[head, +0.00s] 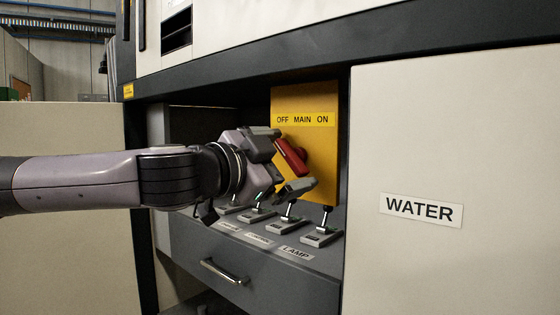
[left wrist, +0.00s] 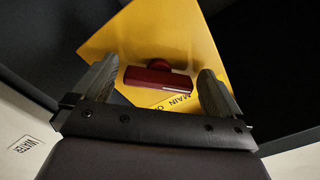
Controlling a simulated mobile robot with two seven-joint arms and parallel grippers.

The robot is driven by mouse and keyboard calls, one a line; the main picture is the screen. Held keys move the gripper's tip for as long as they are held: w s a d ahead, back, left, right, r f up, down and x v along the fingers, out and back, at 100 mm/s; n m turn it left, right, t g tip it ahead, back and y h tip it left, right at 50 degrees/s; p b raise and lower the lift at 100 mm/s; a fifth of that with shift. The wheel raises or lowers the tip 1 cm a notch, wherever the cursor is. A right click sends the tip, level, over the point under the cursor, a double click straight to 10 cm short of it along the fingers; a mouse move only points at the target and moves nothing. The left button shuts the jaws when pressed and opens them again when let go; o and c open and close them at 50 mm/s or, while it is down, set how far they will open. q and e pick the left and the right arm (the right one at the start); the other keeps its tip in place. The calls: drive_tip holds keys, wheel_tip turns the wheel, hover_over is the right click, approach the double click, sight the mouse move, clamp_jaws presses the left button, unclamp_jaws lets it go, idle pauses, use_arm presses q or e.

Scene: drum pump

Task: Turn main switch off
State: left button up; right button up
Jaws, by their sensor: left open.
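The main switch is a red handle (head: 292,157) on a yellow panel (head: 305,98) labelled OFF MAIN ON, inside the recess of the machine. The handle is tilted, its upper end leaning left, toward the OFF side. My left gripper (head: 288,161) is open in front of the panel, one finger above and one below the handle. In the left wrist view the red handle (left wrist: 158,79) lies crosswise between the two spread fingers (left wrist: 158,72), with a visible gap at each end. The fingers partly hide the panel. My right gripper is not in view.
Several small toggle switches (head: 286,223) stand on the grey ledge below the panel, close under my gripper, one labelled LAMP (head: 296,253). A drawer handle (head: 224,272) is below. A pale door labelled WATER (head: 421,210) bounds the recess on the right.

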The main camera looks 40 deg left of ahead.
sight(285, 158)
use_arm(q)
drive_tip(key=s, duration=0.2)
drive_tip(key=s+p, duration=0.1)
drive_tip(key=s, duration=0.1)
drive_tip(key=shift+s+a+r, duration=0.15)
drive_tip(key=shift+s+a, duration=0.05)
drive_tip(key=shift+s, duration=0.2)
drive_tip(key=shift+s+a, duration=0.15)
drive_tip(key=shift+s, duration=1)
